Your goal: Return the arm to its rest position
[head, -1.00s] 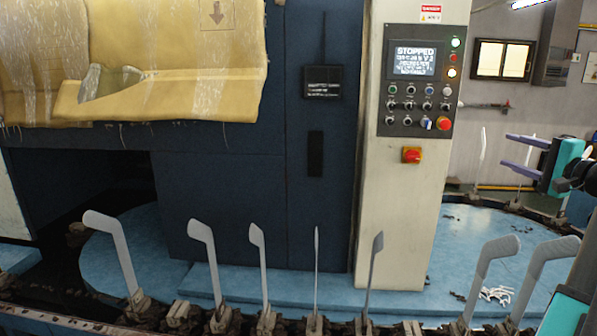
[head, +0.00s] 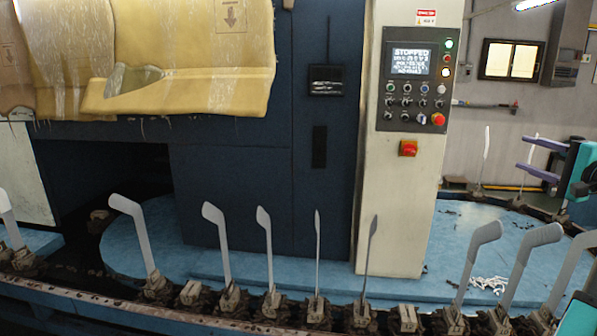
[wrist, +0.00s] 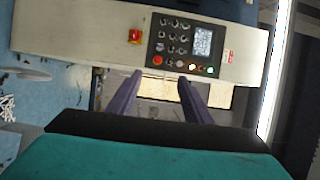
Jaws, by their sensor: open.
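My gripper (head: 541,160) is at the right edge of the head view, with two purple fingers apart and pointing left. Nothing is between them. In the wrist view the two purple fingers (wrist: 156,98) are also apart and empty, pointing at the machine. The teal body of my gripper fills the lower part of that view. My arm's links are mostly cut off at the right edge of the head view.
A row of white sock boards (head: 316,255) stands on a dark conveyor along the front. A control panel (head: 415,75) reads STOPPED on a cream column. White scraps (head: 487,284) lie on the blue platform (head: 445,245). Yellow covering (head: 190,60) hangs upper left.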

